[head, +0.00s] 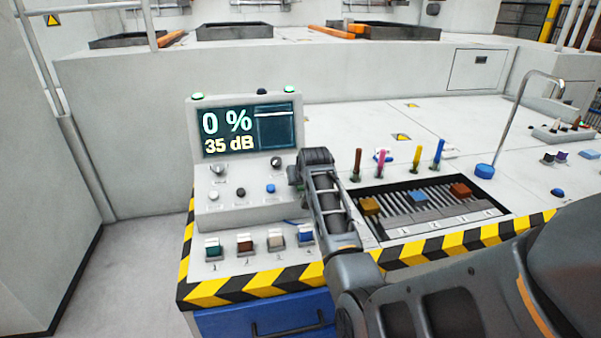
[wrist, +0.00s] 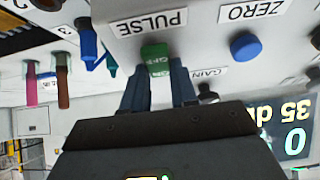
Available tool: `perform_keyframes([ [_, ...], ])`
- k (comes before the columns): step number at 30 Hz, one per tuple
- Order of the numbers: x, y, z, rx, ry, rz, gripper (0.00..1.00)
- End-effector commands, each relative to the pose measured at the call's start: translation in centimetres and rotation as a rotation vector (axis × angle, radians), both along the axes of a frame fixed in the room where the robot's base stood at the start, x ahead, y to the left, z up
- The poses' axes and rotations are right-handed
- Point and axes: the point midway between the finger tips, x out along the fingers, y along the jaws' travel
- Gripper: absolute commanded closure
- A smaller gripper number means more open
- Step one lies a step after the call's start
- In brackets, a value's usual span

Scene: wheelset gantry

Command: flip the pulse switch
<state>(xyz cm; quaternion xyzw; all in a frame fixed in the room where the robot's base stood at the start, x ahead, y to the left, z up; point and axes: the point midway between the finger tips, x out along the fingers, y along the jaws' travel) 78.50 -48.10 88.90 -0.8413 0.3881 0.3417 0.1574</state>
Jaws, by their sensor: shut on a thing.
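In the head view my arm stands in front of the right edge of the console (head: 240,215), and the switch is hidden there. The console screen (head: 248,132) reads 0 % and 35 dB.
The blue ZERO button (wrist: 245,46) and the GAIN knob (wrist: 208,95) sit close to my fingers. Several rocker switches (head: 246,243) line the console's front. Coloured upright pins (head: 417,159) and a slotted tray (head: 395,191) lie right of my arm. A bent metal rod (head: 512,120) rises farther right.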

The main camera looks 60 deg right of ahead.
Motion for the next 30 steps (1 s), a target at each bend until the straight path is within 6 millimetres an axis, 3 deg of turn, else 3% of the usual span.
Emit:
perform_keyframes([
  [11, 0.09, -0.07, 0.10, 0.015, 0.012, 0.001, 1.00],
  [12, 0.10, -0.07, 0.10, 0.015, 0.012, 0.001, 0.71],
  [19, 0.07, -0.06, 0.08, 0.015, 0.012, 0.001, 0.49],
  [30, -0.18, 0.23, 0.43, 0.014, 0.012, 0.000, 0.47],
])
